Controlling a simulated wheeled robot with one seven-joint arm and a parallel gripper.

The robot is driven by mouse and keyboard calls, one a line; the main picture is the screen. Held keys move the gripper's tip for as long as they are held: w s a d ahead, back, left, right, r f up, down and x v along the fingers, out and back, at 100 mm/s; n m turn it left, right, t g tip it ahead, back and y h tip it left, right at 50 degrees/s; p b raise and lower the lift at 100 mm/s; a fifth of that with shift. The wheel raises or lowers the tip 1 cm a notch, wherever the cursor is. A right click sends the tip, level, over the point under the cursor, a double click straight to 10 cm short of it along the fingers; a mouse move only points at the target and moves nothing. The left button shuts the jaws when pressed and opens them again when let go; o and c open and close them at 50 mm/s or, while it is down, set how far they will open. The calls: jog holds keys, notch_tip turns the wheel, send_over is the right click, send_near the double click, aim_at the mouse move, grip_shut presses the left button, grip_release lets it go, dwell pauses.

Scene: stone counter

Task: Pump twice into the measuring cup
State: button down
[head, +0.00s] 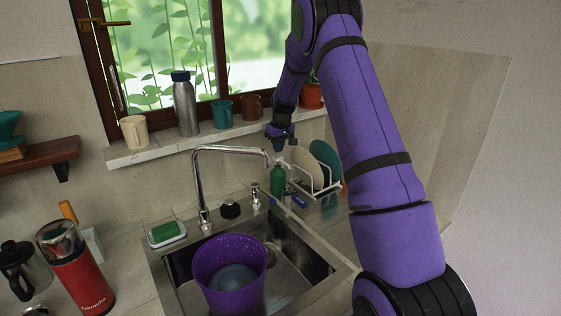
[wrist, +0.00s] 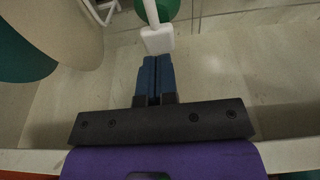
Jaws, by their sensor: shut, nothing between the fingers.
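A green pump bottle (head: 278,179) with a white pump head stands on the counter behind the sink, left of the dish rack. The wrist view shows the white pump head (wrist: 158,39) just beyond my fingertips, with part of the green bottle (wrist: 168,7) beyond it. My gripper (head: 279,148) is shut and empty, directly above the pump in the head view. Its blue fingers (wrist: 157,62) lie together in the wrist view; whether they touch the pump head I cannot tell. A small blue item (head: 294,199) beside the bottle may be the measuring cup, but is too small to be sure.
A dish rack (head: 325,188) with plates stands close right of the bottle. The faucet (head: 203,185) and a metal dispenser (head: 255,193) are to its left. A purple bucket (head: 208,276) sits in the sink. A windowsill (head: 155,152) with several vessels runs behind.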

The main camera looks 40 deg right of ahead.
aim_at(278, 156)
jog(key=shift+f, duration=1.8)
jog(key=shift+r, duration=1.85)
jog(key=shift+r, duration=3)
